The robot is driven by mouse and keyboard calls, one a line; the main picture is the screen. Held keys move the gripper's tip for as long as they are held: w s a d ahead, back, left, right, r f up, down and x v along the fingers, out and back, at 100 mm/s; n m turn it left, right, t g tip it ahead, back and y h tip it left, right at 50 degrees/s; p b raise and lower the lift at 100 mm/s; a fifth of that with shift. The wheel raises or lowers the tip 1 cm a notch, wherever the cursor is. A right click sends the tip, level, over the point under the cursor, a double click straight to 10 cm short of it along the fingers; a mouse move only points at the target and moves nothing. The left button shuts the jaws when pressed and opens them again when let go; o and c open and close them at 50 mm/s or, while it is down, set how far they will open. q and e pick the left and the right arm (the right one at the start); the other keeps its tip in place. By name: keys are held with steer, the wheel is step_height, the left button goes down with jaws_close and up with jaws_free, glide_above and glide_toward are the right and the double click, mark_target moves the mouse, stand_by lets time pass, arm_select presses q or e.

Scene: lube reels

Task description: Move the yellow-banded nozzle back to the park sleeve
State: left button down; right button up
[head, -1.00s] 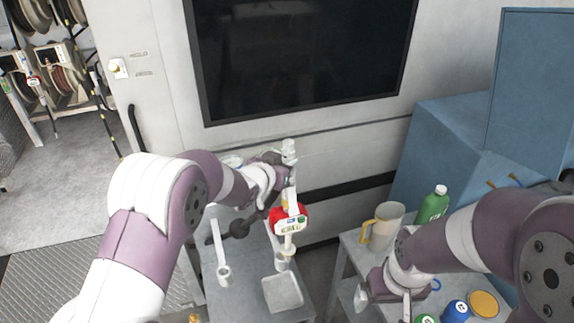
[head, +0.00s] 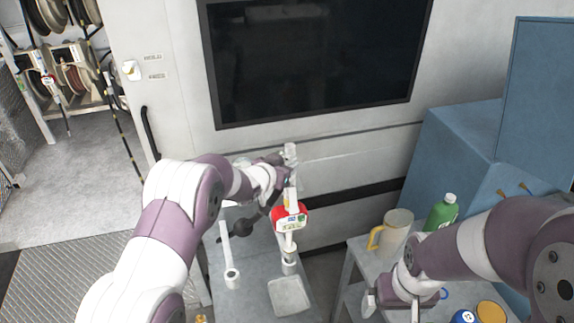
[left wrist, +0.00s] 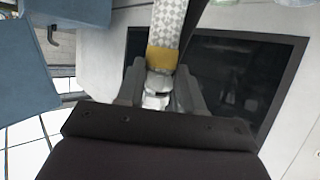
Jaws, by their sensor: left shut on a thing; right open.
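The yellow-banded nozzle (head: 290,216) has a red body with a small display and a pale spout pointing down. My left gripper (head: 284,186) is shut on it near its top and holds it roughly upright. In the left wrist view the yellow band (left wrist: 161,59) shows just beyond the fingers (left wrist: 158,88). A pale sleeve (head: 289,264) stands directly below the spout; I cannot tell whether the tip is inside or just above it. My right gripper (head: 388,302) is open near the right cart.
A square tray (head: 289,297) lies on the grey stand in front of the sleeves. A jug (head: 396,230) and a green bottle (head: 441,212) stand on the right cart (head: 356,262). A wall with a dark panel (head: 315,60) is close behind. Hose reels (head: 68,75) stand far left.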

steer(key=shift+f+b, duration=0.25)
steer(key=shift+b, duration=0.1)
steer(key=shift+r, duration=0.15)
stand_by(0.3)
steer(key=shift+f+b, duration=0.8)
steer(key=shift+f, duration=0.25)
steer(key=shift+f+b, duration=0.8)
steer(key=shift+b, duration=0.05)
